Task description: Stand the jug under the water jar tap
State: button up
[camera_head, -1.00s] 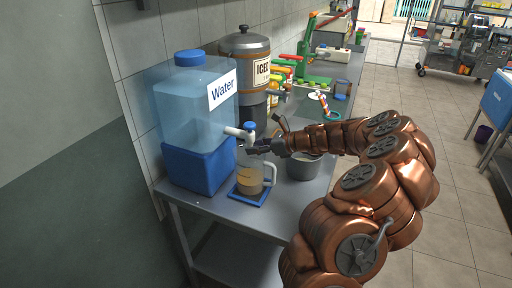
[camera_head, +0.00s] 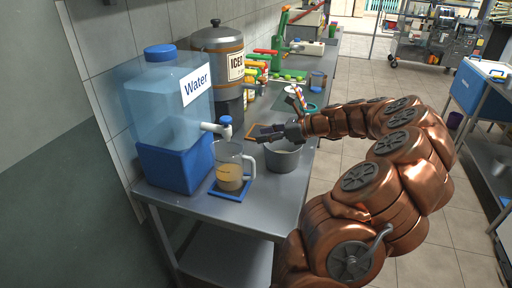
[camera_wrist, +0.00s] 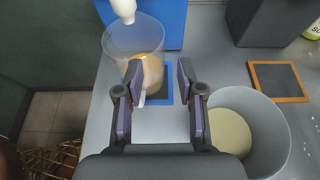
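The clear jug (camera_head: 230,170), with tan liquid low in it, stands upright on a blue mat (camera_head: 232,195) in the head view. Its handle is on the right side. The water jar (camera_head: 168,100) is a clear blue container on a blue base, and its white tap (camera_head: 215,128) with a blue top sits above the jug's rim. In the wrist view the jug (camera_wrist: 135,45) is ahead, below the white tap (camera_wrist: 123,8). My gripper (camera_head: 258,135) is open and empty, to the right of the jug and apart from it. In the wrist view my gripper (camera_wrist: 158,75) has its fingers spread.
A metal pot (camera_head: 284,157) with pale contents stands right of the jug, close under my gripper. A brown-framed board (camera_wrist: 278,80) lies behind it. An iced drink dispenser (camera_head: 222,62) stands farther back. The counter's front strip is bare.

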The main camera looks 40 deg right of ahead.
jog(key=a+r+n+g+y, duration=0.25)
jog(key=a+n+g, duration=0.45)
jog(key=a, duration=1.1)
jog(key=s+a+f+n+g+h, duration=0.1)
jog(key=s+a+n, duration=0.3)
jog(key=a, duration=0.2)
jog(key=s+a+n+g+h, duration=0.1)
jog(key=s+a+n, duration=0.2)
jog(key=a+n, duration=0.25)
jog(key=s+a+f+n+g+h, duration=0.1)
jog(key=s+a+f+n+h, duration=0.15)
jog(key=s, duration=0.35)
jog(key=s+a+f+n+g+h, duration=0.1)
jog(key=s+a+n+g, duration=0.1)
jog(key=s+a+n, duration=0.3)
jog(key=s+d+f+n+h, duration=0.1)
jog(key=s+d+n+h, duration=0.1)
jog(key=s, duration=0.4)
jog(key=s+d+f+n+g+h, duration=0.1)
jog(key=s+d+f+n+h, duration=0.1)
jog(key=s, duration=0.4)
jog(key=shift+s+d+n, duration=0.25)
jog(key=shift+d+n, duration=0.45)
jog(key=shift+n, duration=0.1)
jog(key=shift+f, duration=0.1)
